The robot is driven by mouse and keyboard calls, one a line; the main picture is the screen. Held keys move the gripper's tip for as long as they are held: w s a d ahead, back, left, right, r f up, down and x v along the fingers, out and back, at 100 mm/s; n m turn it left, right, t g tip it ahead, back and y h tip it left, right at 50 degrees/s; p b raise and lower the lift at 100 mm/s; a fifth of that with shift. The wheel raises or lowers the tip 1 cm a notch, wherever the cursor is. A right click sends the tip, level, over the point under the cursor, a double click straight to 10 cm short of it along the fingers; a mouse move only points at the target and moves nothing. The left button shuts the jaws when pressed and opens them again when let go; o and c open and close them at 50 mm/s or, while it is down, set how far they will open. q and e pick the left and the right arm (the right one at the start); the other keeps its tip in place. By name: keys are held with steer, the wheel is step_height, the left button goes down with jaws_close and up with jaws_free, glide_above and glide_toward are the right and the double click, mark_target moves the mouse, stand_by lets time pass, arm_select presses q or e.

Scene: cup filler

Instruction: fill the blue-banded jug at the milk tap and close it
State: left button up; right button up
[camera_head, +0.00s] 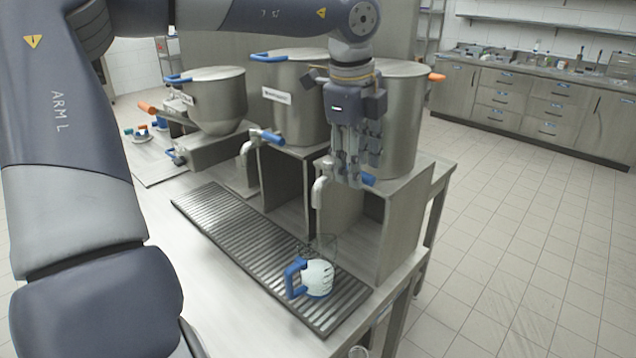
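A jug (318,279) with a blue handle and whitish body stands upright on the slatted drip tray (230,232), below the spout of the right-hand tap (320,190). A faint clear outline shows just above the jug; I cannot tell what it is. A blue lever end (369,180) shows at this tap, close beside my fingertips. My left gripper (347,178) points down in front of the right steel pot (405,115), at the tap. Its fingers hide part of the tap, and their opening is unclear. I cannot see whether milk flows. My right gripper is out of view.
A middle pot (305,115) with an unreadable label and a left pot (215,100) stand on steel stands. The middle tap (255,145) has a blue lever. The counter's front left is bare.

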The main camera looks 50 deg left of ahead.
arm_select(q)
steer(key=v, duration=1.2)
